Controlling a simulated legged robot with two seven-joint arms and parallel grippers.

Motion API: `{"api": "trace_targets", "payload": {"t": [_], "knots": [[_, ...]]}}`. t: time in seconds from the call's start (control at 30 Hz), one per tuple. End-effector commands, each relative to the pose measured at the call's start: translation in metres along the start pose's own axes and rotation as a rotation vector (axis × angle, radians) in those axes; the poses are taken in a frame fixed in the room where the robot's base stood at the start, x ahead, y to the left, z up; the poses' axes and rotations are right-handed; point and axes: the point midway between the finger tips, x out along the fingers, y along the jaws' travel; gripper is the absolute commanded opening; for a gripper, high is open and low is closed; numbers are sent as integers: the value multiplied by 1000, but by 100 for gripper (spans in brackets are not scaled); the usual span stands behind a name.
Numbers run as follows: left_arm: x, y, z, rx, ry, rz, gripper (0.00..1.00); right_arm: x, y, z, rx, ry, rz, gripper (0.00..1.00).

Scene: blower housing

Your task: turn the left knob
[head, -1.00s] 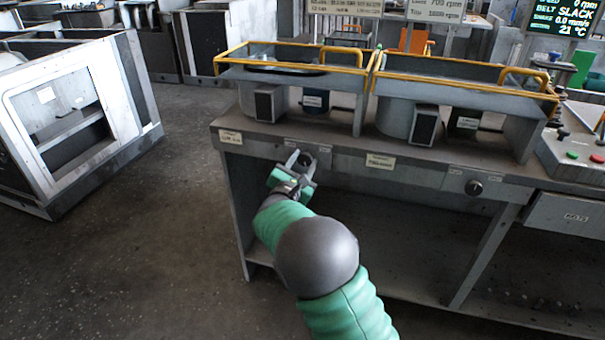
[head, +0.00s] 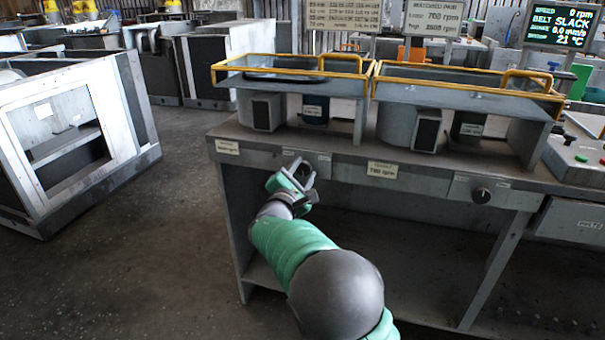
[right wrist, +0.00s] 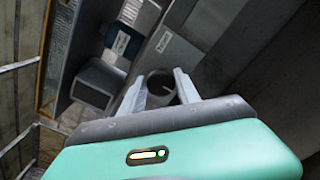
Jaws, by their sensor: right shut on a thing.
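The left knob (right wrist: 160,84) is a dark round knob with a pale line on its face, on the front panel of the bench. In the right wrist view it sits between the two fingers of my right gripper (head: 302,170), which is shut on it. In the head view the fingers and hand largely hide this knob. The gripper is tilted in the head view. My left gripper is not in view.
The right knob (head: 481,195) is on the same front panel. Two blower housings with yellow rails (head: 320,57) stand on the bench top (head: 350,150). A display (head: 564,29) at the upper right reads 0 rpm and BELT SLACK. Open floor lies to the left.

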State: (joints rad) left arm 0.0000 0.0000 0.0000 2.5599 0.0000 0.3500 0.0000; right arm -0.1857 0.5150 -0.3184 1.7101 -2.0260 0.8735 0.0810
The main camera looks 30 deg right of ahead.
Motion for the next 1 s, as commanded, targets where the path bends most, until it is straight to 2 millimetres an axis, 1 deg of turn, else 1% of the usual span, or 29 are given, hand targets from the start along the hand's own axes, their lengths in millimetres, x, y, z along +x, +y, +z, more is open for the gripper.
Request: {"api": "trace_targets", "payload": {"t": [0.13,0.17,0.3,0.57,0.67,0.77,0.87,1.0], "knots": [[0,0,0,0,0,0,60,0,1,-2,-2,6,2,0],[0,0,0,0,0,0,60,0,1,-2,-2,6,2,42],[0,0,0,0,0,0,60,0,0,-2,-2,4,2,60],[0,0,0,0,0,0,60,-1,0,0,-1,1,1,60],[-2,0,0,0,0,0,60,-6,1,0,-1,2,2,60],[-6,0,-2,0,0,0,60,-21,3,1,0,4,2,60],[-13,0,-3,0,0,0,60,-48,4,2,-2,6,4,60],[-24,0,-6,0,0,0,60,-90,4,2,-2,7,4,60]]}}
